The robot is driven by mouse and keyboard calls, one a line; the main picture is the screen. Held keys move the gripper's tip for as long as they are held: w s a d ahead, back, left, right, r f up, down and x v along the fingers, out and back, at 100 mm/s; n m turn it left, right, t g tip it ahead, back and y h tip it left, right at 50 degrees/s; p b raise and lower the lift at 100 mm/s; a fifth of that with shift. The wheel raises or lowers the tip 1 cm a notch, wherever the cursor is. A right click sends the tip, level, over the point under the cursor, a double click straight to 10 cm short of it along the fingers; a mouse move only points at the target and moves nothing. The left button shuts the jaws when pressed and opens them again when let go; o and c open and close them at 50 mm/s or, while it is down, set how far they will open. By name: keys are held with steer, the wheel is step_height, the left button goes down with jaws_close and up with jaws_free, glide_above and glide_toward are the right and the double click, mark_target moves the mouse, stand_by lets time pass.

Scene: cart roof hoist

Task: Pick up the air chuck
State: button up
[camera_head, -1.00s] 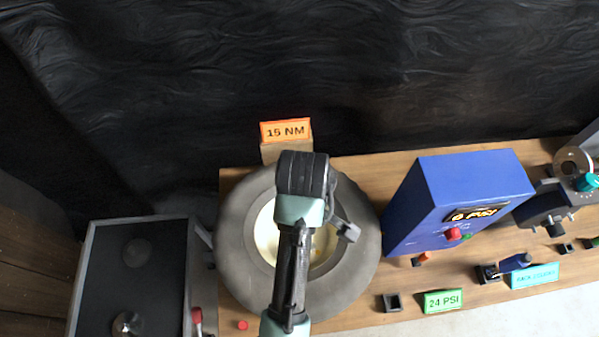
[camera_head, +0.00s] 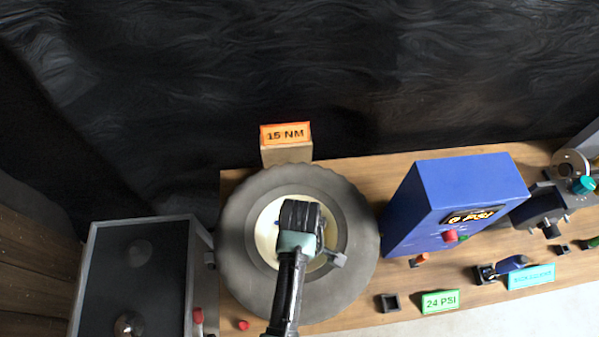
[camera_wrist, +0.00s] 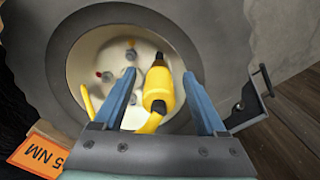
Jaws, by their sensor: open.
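A yellow tool with a black tip, which looks like the air chuck (camera_wrist: 158,92), shows in the wrist view inside the pale wheel hub. A yellow hose or cord trails from its lower end and passes in front of my palm. My gripper (camera_wrist: 160,73) is open, with one blue finger on each side of the tool. I cannot tell how far below the fingertips it lies. In the head view, my arm hides the tool and much of the hub of the grey tyre (camera_head: 240,255).
A blue pressure box (camera_head: 440,205) stands right of the tyre. A 15 NM sign (camera_head: 286,135) stands behind it, and a 24 PSI sign (camera_head: 440,301) at the front. A dark framed panel (camera_head: 135,275) is on the left. Hub studs (camera_wrist: 128,55) are near my left finger.

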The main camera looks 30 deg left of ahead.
steer(key=shift+f, duration=0.75)
jaws_close()
stand_by(0.9)
